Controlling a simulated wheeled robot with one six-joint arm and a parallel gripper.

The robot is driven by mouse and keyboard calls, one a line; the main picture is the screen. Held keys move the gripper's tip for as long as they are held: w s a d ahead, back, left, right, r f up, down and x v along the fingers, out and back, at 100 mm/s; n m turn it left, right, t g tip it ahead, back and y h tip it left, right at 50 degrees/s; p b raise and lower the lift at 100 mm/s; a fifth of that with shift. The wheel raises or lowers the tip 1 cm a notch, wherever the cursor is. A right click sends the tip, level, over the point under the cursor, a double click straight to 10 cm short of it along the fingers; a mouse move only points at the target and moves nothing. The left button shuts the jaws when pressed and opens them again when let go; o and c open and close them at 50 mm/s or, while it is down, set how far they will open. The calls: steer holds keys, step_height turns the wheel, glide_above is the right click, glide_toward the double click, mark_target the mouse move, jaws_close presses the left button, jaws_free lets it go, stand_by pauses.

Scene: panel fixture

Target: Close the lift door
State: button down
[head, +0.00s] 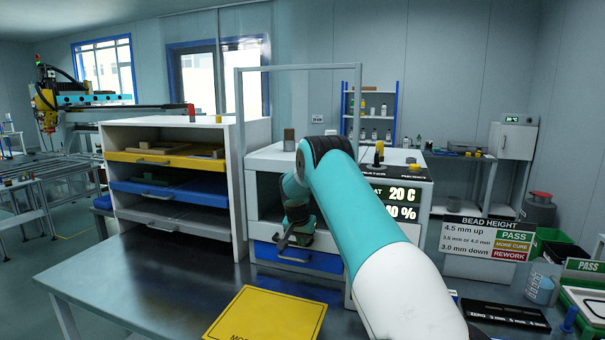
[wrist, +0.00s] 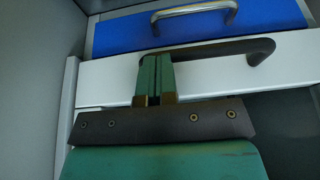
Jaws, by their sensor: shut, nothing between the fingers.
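A tall thin grey frame (head: 300,67) rises over the white cabinet (head: 265,160). In the wrist view a pale rail (wrist: 110,82) carries a dark bar handle (wrist: 220,48), just beside the blue drawer (wrist: 200,30). I take this rail to be part of the lift door; I cannot tell how far it is raised. My gripper (wrist: 155,78) is shut and empty, its green fingers at the handle's left end; whether they touch it is unclear. In the head view my gripper (head: 288,236) is in front of the cabinet, above the blue drawer (head: 300,259). My arm hides the cabinet's right part.
A shelf unit (head: 240,190) with yellow, blue and grey trays stands close on the left. A yellow plate (head: 268,315) lies on the dark table (head: 150,275) in front. Jars stand on the cabinet top. A bead height sign (head: 484,240) is on the right.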

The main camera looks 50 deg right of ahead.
steer(key=shift+a+f, duration=0.1)
steer(key=shift+f, duration=0.2)
steer(key=v, duration=1.4)
steer(key=shift+d+r+b, duration=0.3)
steer(key=shift+r+b, duration=0.1)
steer(key=s+a+r+n+y, duration=0.15)
steer(key=a+n, duration=0.25)
steer(key=a, duration=0.6)
steer(key=s+a+r+n+t+y, duration=0.1)
steer(key=s+a+r+n, duration=0.2)
steer(key=a, duration=0.7)
steer(key=s+a+r+n+y, duration=0.2)
steer(key=a+n, duration=0.2)
steer(key=a, duration=0.6)
steer(key=s+a+n+g+y, duration=0.1)
steer(key=s+a+n, duration=0.3)
steer(key=s+a, duration=0.5)
steer(key=s+a+f+n+g+y, duration=0.1)
steer(key=s+a+n+y, duration=0.1)
steer(key=s+a+n, duration=0.3)
steer(key=s+a, duration=0.4)
steer(key=s, duration=0.7)
steer(key=shift+s+n+g, duration=0.2)
steer(key=shift+n+g, duration=0.1)
steer(key=shift+f+y, duration=0.1)
steer(key=shift+y, duration=0.15)
